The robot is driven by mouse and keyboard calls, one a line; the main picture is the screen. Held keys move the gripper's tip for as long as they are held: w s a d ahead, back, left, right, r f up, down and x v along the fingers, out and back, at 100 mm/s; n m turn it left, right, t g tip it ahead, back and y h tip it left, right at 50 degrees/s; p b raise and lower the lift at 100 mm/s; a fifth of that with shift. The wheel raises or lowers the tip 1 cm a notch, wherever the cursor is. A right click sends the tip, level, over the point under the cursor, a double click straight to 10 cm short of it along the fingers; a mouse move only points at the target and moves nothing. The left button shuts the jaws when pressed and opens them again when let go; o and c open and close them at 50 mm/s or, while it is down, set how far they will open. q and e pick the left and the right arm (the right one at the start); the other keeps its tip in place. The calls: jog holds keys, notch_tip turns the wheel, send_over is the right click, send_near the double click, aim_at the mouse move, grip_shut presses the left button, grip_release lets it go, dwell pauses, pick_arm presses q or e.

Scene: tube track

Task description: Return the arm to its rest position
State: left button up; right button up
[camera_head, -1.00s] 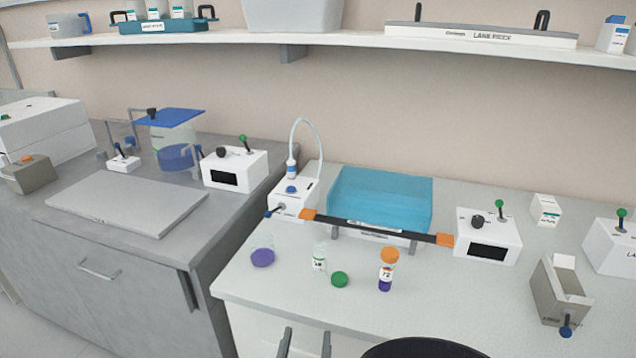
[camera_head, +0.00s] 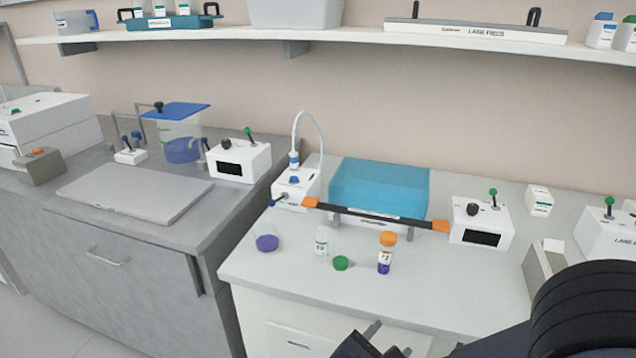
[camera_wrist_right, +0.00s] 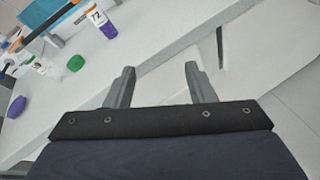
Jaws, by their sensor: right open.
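My right gripper (camera_head: 384,343) shows at the bottom edge of the head view, in front of the bench's front edge. Its arm comes in from the lower right. In the right wrist view its two fingers (camera_wrist_right: 158,85) stand apart with nothing between them, over the bench front and floor. On the bench top, a vial with an orange cap (camera_head: 386,254) stands upright, with a green cap (camera_head: 341,263) and an open clear vial (camera_head: 321,242) to its left. My left gripper is not seen.
Behind the vials are a blue translucent box (camera_head: 380,187), a dark bar with orange ends (camera_head: 375,215) and a white control box (camera_head: 481,223). The bench front is clear.

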jog(key=s+d+f+m+g+y, duration=0.2)
jog(key=s+d+m+g+y, duration=0.3)
jog(key=m, duration=0.4)
jog(key=s+d+f+m+g+y, duration=0.1)
jog(key=s+d+m+g+y, duration=0.1)
jog(key=s+d+m+g, duration=0.5)
jog(key=a+r+m+t+y+p, duration=0.1)
jog(key=r+m+t+y+p, duration=0.1)
jog(key=r+m+p, duration=0.3)
jog(key=s+a+r+m+t+y+p, duration=0.1)
jog(key=r+m+t+p, duration=0.3)
jog(key=r, duration=0.8)
jog(key=a+m+y+p, duration=0.1)
jog(key=m+p, duration=0.1)
jog(key=p, duration=0.2)
jog(key=shift+r+y, duration=0.3)
jog(key=shift+r, duration=0.1)
